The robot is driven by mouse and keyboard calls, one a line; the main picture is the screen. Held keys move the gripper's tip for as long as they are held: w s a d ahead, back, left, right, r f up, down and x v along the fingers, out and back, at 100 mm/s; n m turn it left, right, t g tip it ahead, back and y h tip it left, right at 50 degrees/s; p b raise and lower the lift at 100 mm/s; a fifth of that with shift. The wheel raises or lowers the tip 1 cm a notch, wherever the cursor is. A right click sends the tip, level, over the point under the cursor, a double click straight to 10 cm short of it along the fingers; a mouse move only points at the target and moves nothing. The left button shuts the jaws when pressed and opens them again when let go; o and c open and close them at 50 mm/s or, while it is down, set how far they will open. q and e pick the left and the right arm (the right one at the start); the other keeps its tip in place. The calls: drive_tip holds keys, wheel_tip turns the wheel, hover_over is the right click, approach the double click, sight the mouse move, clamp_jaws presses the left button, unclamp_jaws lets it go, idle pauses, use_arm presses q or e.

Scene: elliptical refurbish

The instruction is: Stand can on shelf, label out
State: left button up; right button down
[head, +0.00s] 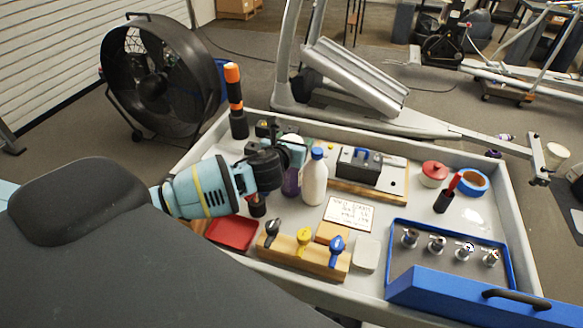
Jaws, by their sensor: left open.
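My left gripper (294,153) reaches in from the left over the grey tray-topped cart. It is open, and its fingers are near a purple container (291,182) with a pale top, which is partly hidden behind the gripper. I cannot tell whether the fingers touch it, or whether it is the can; no label on it is readable. A white bottle (314,182) with a blue cap stands upright just right of it. No shelf is clearly recognisable in view. My right gripper is not in view.
The cart (283,118) has a raised rim. It holds a black-and-orange flashlight (236,103), a red tray (232,233), a wooden block with several knobs (318,262), a written card (349,213), a red-lidded jar (433,174) and a blue tray (398,262). A fan stands behind left.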

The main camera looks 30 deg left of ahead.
use_arm(q)
drive_tip(key=shift+r, duration=0.1)
clamp_jaws()
wheel_tip(320, 180, up, 18)
drive_tip(key=p, duration=0.1)
idle(0.7)
idle(0.3)
